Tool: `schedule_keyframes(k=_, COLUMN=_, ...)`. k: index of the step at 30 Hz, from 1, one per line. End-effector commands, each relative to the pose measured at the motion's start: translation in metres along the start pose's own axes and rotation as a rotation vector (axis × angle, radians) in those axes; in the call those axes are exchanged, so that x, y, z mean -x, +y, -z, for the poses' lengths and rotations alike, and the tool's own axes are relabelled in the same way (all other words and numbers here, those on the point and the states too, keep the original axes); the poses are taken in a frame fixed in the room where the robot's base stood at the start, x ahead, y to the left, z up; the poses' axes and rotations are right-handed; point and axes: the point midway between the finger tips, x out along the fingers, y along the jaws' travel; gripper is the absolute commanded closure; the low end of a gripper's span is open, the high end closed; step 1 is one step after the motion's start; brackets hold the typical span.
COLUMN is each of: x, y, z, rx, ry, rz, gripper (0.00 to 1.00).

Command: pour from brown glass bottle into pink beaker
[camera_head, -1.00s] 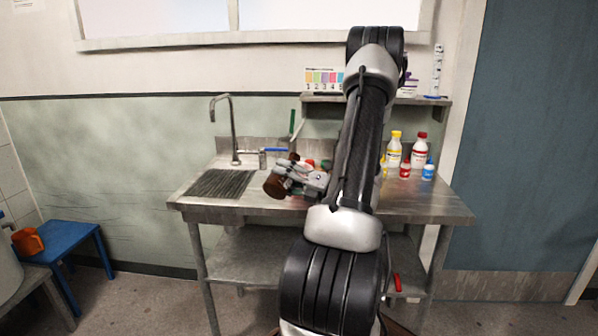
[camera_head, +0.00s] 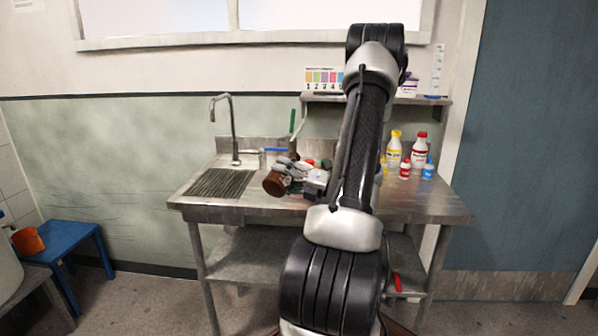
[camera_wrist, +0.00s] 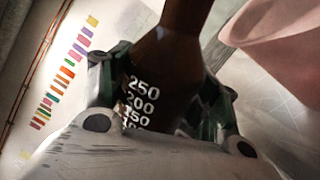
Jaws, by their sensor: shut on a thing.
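The brown glass bottle (camera_wrist: 166,62) is held between the fingers of my gripper (camera_wrist: 160,97) in the wrist view. White volume marks show on its side, and its neck runs out of the top of the picture, so its mouth is hidden. In the head view the bottle (camera_head: 275,184) is tilted above the steel bench, with my gripper (camera_head: 290,172) shut on it. The pink beaker (camera_wrist: 285,55) shows at the upper right of the wrist view, beside the bottle's neck with a small gap. I cannot make out the beaker in the head view.
The steel bench (camera_head: 420,205) has a sink drainer (camera_head: 222,183) and tap (camera_head: 230,125) on the left. A yellow-capped bottle (camera_head: 394,150), a red-capped bottle (camera_head: 419,152) and small bottles stand at the right. A shelf (camera_head: 425,100) hangs behind.

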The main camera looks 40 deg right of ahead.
Motion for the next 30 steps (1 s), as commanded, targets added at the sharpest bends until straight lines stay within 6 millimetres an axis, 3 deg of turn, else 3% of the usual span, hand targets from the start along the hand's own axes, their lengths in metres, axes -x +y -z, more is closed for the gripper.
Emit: schedule_keyframes(k=30, x=-0.0007, y=0.0048, z=-0.0031, rx=-0.059, ry=-0.010, rz=-0.001, gripper=0.77)
